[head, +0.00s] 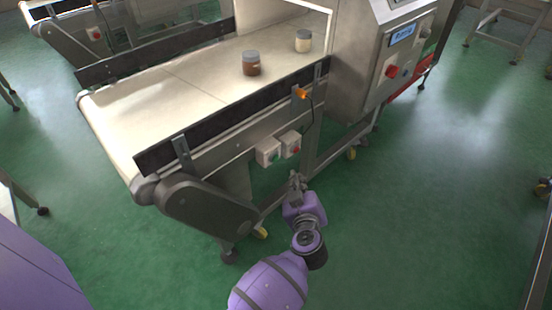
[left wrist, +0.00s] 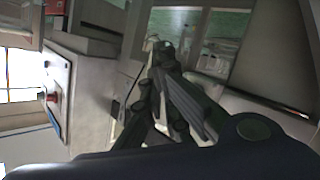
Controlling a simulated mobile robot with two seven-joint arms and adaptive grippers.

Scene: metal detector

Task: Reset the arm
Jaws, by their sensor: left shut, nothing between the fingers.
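My left gripper (head: 297,181) is at the end of my purple left arm, in front of the conveyor machine and below the belt's near side rail. It is shut and empty. It also shows in the left wrist view (left wrist: 153,45), fingers together, with the metal machine frame beyond. My right gripper is not in either view.
A brown jar (head: 251,63) and a pale jar (head: 303,41) stand on the cream conveyor belt (head: 165,92). An orange-tipped sensor (head: 302,94) sticks out from the near rail (head: 230,112). The control panel (head: 401,50) is at the right. Green floor (head: 420,190) is clear at right.

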